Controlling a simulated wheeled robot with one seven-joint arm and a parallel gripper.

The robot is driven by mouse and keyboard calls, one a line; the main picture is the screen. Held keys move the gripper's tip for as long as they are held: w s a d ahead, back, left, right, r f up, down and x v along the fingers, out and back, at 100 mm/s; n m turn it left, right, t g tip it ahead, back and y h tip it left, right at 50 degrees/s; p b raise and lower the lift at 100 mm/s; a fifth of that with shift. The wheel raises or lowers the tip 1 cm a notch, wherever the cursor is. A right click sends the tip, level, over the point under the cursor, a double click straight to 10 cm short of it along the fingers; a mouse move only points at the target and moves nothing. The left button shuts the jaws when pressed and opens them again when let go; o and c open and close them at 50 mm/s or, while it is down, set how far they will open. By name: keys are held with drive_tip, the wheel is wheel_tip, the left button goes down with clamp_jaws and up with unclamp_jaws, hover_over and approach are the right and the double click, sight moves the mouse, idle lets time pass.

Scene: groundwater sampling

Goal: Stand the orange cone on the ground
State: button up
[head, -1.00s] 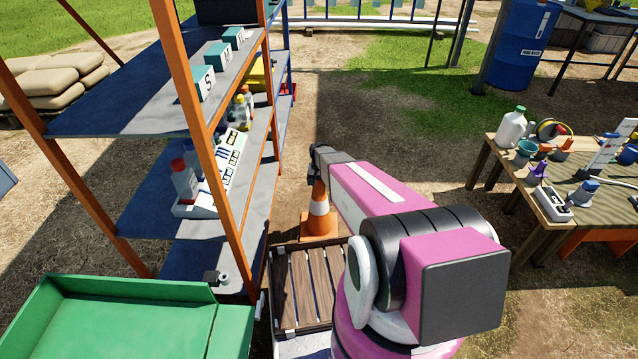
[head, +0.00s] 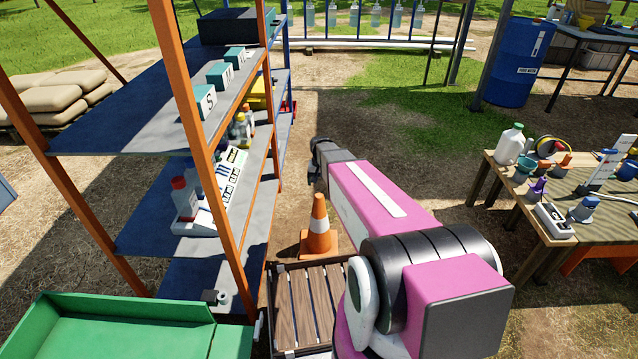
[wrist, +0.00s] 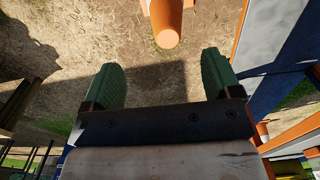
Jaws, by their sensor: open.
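The orange cone (head: 319,228) with a white band stands upright on its square base. The base appears to be on the ground just past a slatted wooden pallet; the pallet's far edge is close to it. My gripper (head: 318,150) is above the cone's tip and apart from it in the head view, where its fingers are hard to make out. In the wrist view my gripper (wrist: 162,78) shows two green fingers wide apart with nothing between them.
A shelf rack with orange posts (head: 190,110) stands close on the left. The wooden pallet (head: 290,300) lies in front of the cone, and a green bin (head: 130,335) is at lower left. A wooden table (head: 590,235) with bottles is on the right. Open ground lies beyond the cone.

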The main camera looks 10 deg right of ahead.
drive_tip(key=s+r+n, duration=0.1)
drive_tip(key=s+r, duration=0.3)
drive_tip(key=s, duration=0.6)
drive_tip(key=s+r+n, duration=0.1)
drive_tip(key=s+r, duration=0.4)
drive_tip(key=s, duration=0.6)
drive_tip(key=shift+r+n, duration=0.15)
drive_tip(key=shift+n, duration=0.15)
